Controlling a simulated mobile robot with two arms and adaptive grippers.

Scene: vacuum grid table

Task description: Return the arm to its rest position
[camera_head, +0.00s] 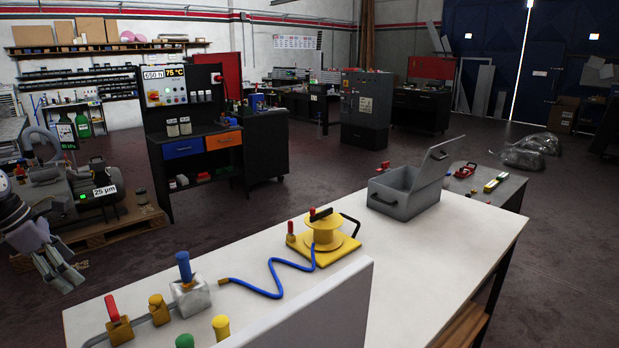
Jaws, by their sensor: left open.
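My left gripper (62,277) is at the left edge of the view, with its grey fingers pointing down and to the right. It is open and I see nothing between its fingers. It hangs to the left of the white table (440,245), apart from the things on it. My right gripper does not show.
The table bears a yellow reel device (324,237), a blue hose (262,291), a metal block with a blue handle (188,295), red- and yellow-topped valves and an open grey box (408,194). A machine (98,205) on a pallet stands behind my left gripper.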

